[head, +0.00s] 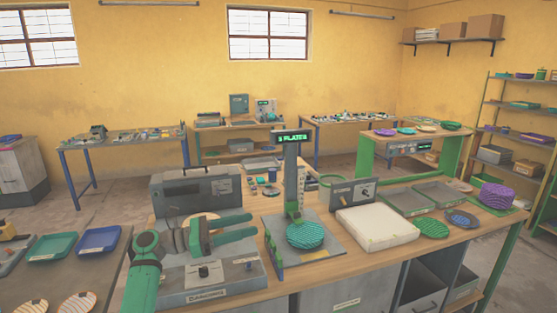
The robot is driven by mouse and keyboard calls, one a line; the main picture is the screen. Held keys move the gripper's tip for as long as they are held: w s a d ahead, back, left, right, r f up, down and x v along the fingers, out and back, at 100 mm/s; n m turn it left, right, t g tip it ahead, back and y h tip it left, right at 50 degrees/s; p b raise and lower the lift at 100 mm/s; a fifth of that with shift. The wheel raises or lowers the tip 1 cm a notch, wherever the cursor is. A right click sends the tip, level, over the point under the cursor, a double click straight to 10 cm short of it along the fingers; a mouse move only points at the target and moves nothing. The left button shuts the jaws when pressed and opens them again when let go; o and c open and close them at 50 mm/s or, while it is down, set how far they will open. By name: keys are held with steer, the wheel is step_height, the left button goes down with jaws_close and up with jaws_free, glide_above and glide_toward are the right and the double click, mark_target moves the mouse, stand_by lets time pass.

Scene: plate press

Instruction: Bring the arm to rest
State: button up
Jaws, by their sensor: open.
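My gripper (253,224) shows at the lower middle left, with its two green fingers pointing right. The fingers are apart and nothing shows between them. A stack of teal ribbed plates (305,236) sits on the stand's base under the post. A lit sign (292,137) on top reads a number, hard to make out, and "PLATES". My arm hides part of the press.
A white block (376,228) lies right of the stand on the wooden bench (345,265). Grey trays (405,201), a green plate (432,228) and a purple plate stack (496,195) are farther right. A side table at left holds a green tray (52,247) and a blue tray (98,240).

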steer(key=s+d+f+n+t+h, duration=0.2)
steer(key=s+d+f+n+t, duration=0.35)
steer(key=d+n, duration=0.25)
steer(key=s+d+f+n+t+h, duration=0.1)
steer(key=s+d+f+n+t, duration=0.4)
steer(key=d+f+n, duration=0.25)
steer(key=s+f+n+t+y, duration=0.2)
steer(key=s+f+n+y, duration=0.3)
steer(key=s+n+y, duration=0.35)
steer(key=s+a+f+n+t+y, duration=0.1)
steer(key=s+f+n+t+y, duration=0.1)
steer(key=s+f+n+y, duration=0.6)
steer(key=s+f+n+t+y, duration=0.2)
steer(key=s+f+n+y, duration=0.15)
steer(key=s+n, duration=0.85)
steer(key=s+a+n+g, duration=0.2)
steer(key=s+n+g, duration=0.1)
steer(key=s, duration=0.5)
steer(key=s+a+f+n+g+y, duration=0.1)
steer(key=s+a+n+g, duration=0.1)
steer(key=s, duration=0.7)
steer(key=shift+s+a+n+g, duration=0.25)
steer(key=shift+n+g, duration=0.25)
steer(key=shift+g, duration=0.45)
